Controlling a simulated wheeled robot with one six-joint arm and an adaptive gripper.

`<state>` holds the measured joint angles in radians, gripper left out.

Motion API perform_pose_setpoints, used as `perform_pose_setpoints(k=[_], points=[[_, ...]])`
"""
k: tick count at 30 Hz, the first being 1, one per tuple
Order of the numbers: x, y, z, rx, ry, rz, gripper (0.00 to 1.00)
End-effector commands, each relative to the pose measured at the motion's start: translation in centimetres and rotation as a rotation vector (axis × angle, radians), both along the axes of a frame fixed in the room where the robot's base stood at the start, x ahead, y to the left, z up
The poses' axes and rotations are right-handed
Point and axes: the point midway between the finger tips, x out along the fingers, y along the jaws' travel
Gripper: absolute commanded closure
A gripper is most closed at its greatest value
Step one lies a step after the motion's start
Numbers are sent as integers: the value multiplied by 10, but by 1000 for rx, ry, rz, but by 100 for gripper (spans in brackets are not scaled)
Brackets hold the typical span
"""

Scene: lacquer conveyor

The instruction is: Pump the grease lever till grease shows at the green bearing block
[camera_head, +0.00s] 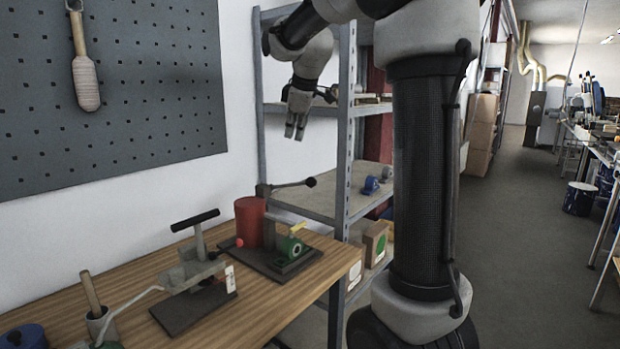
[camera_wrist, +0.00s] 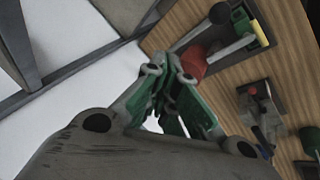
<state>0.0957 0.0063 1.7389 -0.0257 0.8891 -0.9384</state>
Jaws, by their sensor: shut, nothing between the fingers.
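The grease pump is a red cylinder (camera_head: 249,222) on a dark base plate at the table's far end; its red body also shows in the wrist view (camera_wrist: 194,62). Its grease lever (camera_head: 290,185) sticks out to the right from the top and ends in a black knob. The green bearing block (camera_head: 291,247) sits on the same plate, right of the cylinder, with a yellow piece by its top. I cannot make out grease on it. My gripper (camera_head: 294,132) is shut and empty, above and apart from the lever; its fingers also show in the wrist view (camera_wrist: 176,103).
A clamp-like device (camera_head: 195,270) with a black T-handle stands nearer on the wooden table (camera_head: 285,308). A metal shelf rack (camera_head: 343,150) stands close behind and right of the pump. A grey pegboard (camera_head: 130,100) hangs on the wall.

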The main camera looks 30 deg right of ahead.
Motion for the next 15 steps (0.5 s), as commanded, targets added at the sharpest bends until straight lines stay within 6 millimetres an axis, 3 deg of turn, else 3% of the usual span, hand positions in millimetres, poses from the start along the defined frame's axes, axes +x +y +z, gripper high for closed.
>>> perform_pose_setpoints(k=[15], points=[[-19, -6, -59, 1, 2, -2, 100]])
